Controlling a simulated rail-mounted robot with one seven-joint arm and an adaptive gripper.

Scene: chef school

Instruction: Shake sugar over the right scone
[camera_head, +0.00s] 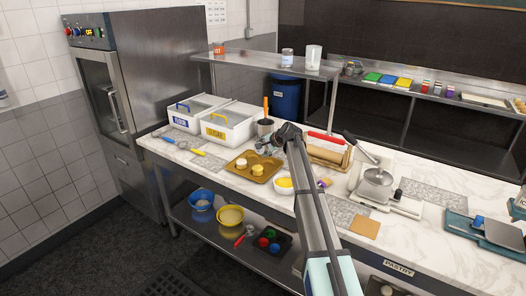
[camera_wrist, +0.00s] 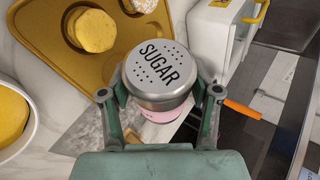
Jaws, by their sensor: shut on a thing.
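My gripper (camera_wrist: 160,108) is shut on the sugar shaker (camera_wrist: 158,72), whose silver lid has holes and the word SUGAR. The lid faces the wrist camera, and a bit of pinkish body shows below it. In the head view my gripper (camera_head: 268,141) is above the counter behind the tray, and the shaker is hard to make out. The right scone (camera_head: 257,170) is plain yellow on the golden tray (camera_head: 247,177); it also shows in the wrist view (camera_wrist: 95,31), up-left of the shaker. The left scone (camera_head: 241,163) shows white specks in the wrist view (camera_wrist: 140,4).
White flour (camera_head: 184,122) and sugar (camera_head: 218,133) bins stand at the back left. A bowl with yellow contents (camera_head: 285,187) is right of the tray. A dark pot with an orange-handled utensil (camera_head: 266,105) stands behind my gripper.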

